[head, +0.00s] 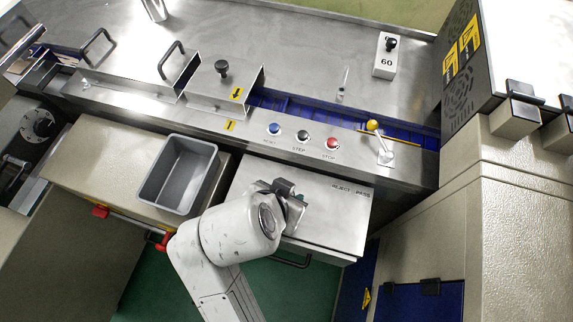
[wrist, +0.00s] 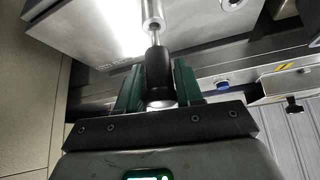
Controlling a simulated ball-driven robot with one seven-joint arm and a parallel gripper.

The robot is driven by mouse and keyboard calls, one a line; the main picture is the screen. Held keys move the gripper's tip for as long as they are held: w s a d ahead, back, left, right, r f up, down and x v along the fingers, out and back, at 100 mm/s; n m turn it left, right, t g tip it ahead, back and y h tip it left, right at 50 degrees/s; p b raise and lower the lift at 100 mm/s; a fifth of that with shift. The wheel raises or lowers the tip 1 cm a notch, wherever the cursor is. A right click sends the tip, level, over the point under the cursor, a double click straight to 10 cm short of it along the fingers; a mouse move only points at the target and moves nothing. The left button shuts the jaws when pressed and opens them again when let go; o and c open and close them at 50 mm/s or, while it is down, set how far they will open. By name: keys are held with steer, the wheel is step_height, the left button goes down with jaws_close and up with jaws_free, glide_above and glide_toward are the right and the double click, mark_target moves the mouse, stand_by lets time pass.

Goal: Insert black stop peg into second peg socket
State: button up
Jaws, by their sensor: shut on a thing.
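My gripper (wrist: 157,82) has its green fingers on either side of the black stop peg (wrist: 158,66), shut on its black handle. A bright metal shaft extends from the handle toward the top of the wrist view. In the head view my gripper (head: 290,206) is over the pale cabinet top marked REJECT PASS; the peg is hidden or too small to make out there. I cannot clearly identify the second peg socket in either view. A thin silver upright piece (head: 344,82) stands on the steel deck behind the blue channel, apart from my gripper.
A grey bin (head: 179,176) sits left of my gripper. A white block marked 60 (head: 384,65) and a tall machine (head: 461,55) stand at right.

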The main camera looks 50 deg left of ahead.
steer(key=shift+f+b, duration=0.5)
steer(key=shift+f, duration=0.8)
steer(key=shift+f, duration=0.15)
steer(key=o, duration=1.1)
steer(key=v, duration=1)
steer(key=shift+s+d+r+b, duration=0.1)
steer(key=shift+s+r+b, duration=0.1)
steer(key=shift+r+b, duration=0.15)
steer(key=shift+s, duration=0.1)
